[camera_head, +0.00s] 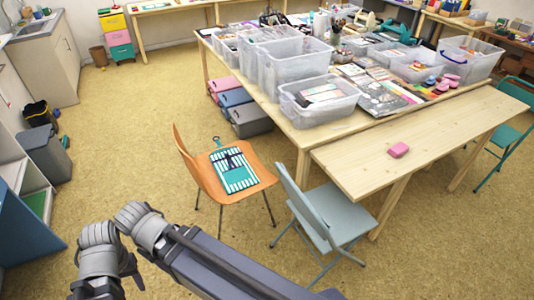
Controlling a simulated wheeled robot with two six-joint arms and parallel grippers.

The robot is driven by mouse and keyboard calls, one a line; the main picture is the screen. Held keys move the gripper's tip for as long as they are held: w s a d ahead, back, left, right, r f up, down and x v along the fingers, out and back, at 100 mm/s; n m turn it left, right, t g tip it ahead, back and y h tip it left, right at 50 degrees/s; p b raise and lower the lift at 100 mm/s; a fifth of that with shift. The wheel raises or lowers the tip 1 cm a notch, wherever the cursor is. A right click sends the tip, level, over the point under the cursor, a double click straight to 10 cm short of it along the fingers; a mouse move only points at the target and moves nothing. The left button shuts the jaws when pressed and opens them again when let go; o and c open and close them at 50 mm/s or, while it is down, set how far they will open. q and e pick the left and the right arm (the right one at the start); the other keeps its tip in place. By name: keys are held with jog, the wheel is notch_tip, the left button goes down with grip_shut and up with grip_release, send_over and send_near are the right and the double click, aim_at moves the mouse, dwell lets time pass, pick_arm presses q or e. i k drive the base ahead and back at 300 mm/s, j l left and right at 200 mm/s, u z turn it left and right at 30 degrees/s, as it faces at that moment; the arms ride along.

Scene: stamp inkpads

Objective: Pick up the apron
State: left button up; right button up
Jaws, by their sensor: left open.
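The apron (235,172) is a folded teal-and-white striped cloth with dark straps across it. It lies on the seat of an orange chair (198,172), and a small teal loop shows at its upper end. My left gripper (96,287) is at the bottom left edge, well to the left of the chair and apart from the apron. It is open and empty, and its fingertips are hard to make out at the picture's edge. My right gripper is not in view.
A light blue folding chair (318,217) stands right of the orange chair. A wooden bench (440,140) with a pink block (398,150) and a table with clear bins (318,100) stand beyond. Storage boxes (248,121) are under the table. The floor left of the orange chair is clear.

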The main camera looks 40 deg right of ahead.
aim_at(235, 175)
jog(key=i+z, duration=0.2)
jog(key=z, duration=0.25)
jog(key=i+j+z, duration=0.15)
jog(key=z, duration=0.3)
jog(key=i+j+z, duration=0.15)
jog(key=z, duration=0.25)
jog(key=i+j+z, duration=0.1)
jog(key=j+z, duration=0.2)
jog(key=z, duration=0.15)
jog(key=i+j+z, duration=0.25)
jog(key=j+z, duration=0.2)
jog(key=j, duration=0.2)
